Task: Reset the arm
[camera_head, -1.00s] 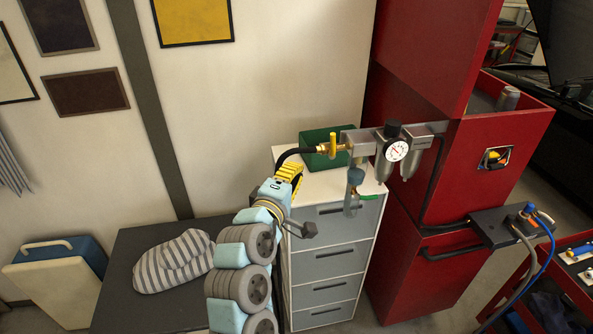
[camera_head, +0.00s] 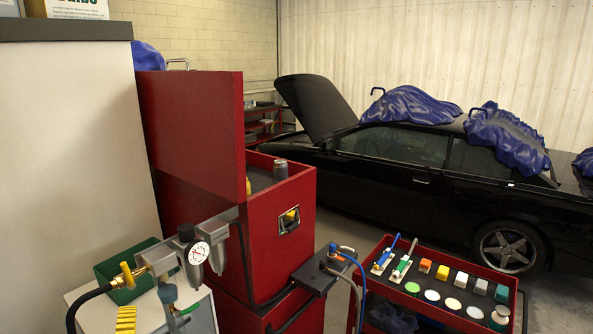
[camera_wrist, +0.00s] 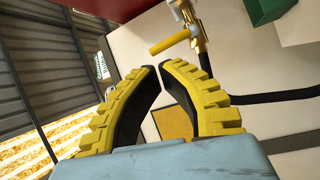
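My gripper (camera_wrist: 158,67) has two yellow ribbed fingers with black inner pads. In the wrist view their tips come together with only a sliver between them, and nothing is held. One yellow finger (camera_head: 126,318) shows at the lower left of the head view, just below the air regulator's hose fitting; the rest of the arm is out of frame. A yellow valve handle (camera_wrist: 170,42) on a brass fitting lies beyond the fingertips, apart from them.
The air regulator (camera_head: 197,254) with gauge and black hose is close by, beside a green bin (camera_head: 120,263) on a white cabinet. A red cabinet (camera_head: 283,232) stands right of it. A red cart (camera_head: 437,255) and black car (camera_head: 400,180) are farther right.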

